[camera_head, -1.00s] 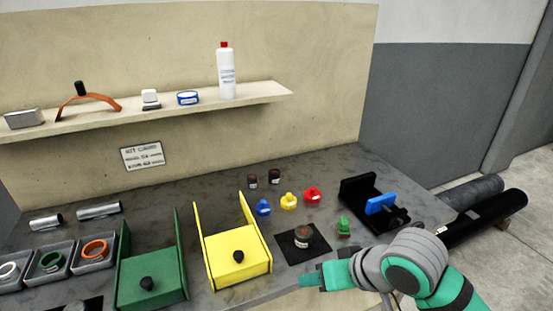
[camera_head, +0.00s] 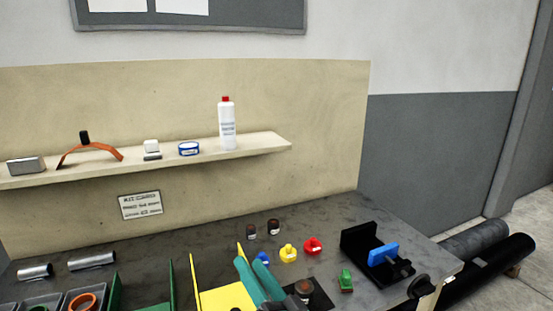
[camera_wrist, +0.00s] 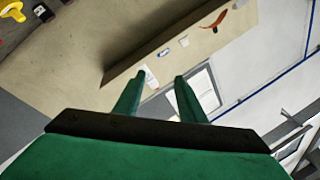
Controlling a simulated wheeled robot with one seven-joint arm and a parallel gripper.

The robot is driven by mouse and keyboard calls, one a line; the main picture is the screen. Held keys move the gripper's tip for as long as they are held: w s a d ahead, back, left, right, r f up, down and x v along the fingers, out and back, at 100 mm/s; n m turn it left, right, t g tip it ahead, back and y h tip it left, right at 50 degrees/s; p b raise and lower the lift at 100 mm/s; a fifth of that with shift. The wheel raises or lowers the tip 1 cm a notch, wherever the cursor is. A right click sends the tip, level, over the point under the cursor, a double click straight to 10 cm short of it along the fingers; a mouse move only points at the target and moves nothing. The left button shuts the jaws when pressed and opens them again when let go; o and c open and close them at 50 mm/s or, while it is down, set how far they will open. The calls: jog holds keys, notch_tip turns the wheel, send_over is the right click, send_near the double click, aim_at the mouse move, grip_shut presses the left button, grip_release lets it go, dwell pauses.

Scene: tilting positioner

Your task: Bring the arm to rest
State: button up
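The bench (camera_head: 190,262) carries a black vise (camera_head: 358,249) with a blue part, red (camera_head: 312,246) and yellow (camera_head: 288,254) knobbed pieces, and a green piece (camera_head: 346,280). A shelf (camera_head: 260,145) holds a white bottle (camera_head: 227,125). Black rolls lie at right.

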jog(key=s+d+f+m+h, duration=0.1)
jog(key=s+f+m+h, duration=0.1)
jog(key=s+f+h, duration=0.45)
jog(key=s+f+m+t+h, duration=0.1)
jog(key=s+f+m, duration=0.2)
jog(key=f, duration=0.7)
jog(key=s+d+f+m+h, duration=0.1)
jog(key=s+f+m+h, duration=0.1)
jog(key=s+f+h, duration=0.45)
jog(key=s+d+f+n+g+y, duration=0.1)
jog(key=s+f+n, duration=0.3)
jog(key=s, duration=0.7)
jog(key=s+d+f+n+g+y, duration=0.1)
jog(key=s+f+n, duration=0.3)
jog(key=s, duration=0.7)
jog(key=shift+d+g+y, duration=0.3)
jog(key=shift+d+y, duration=0.15)
jog(key=shift+y, duration=0.05)
jog(key=shift+f, duration=0.1)
jog(key=shift+c, duration=0.7)
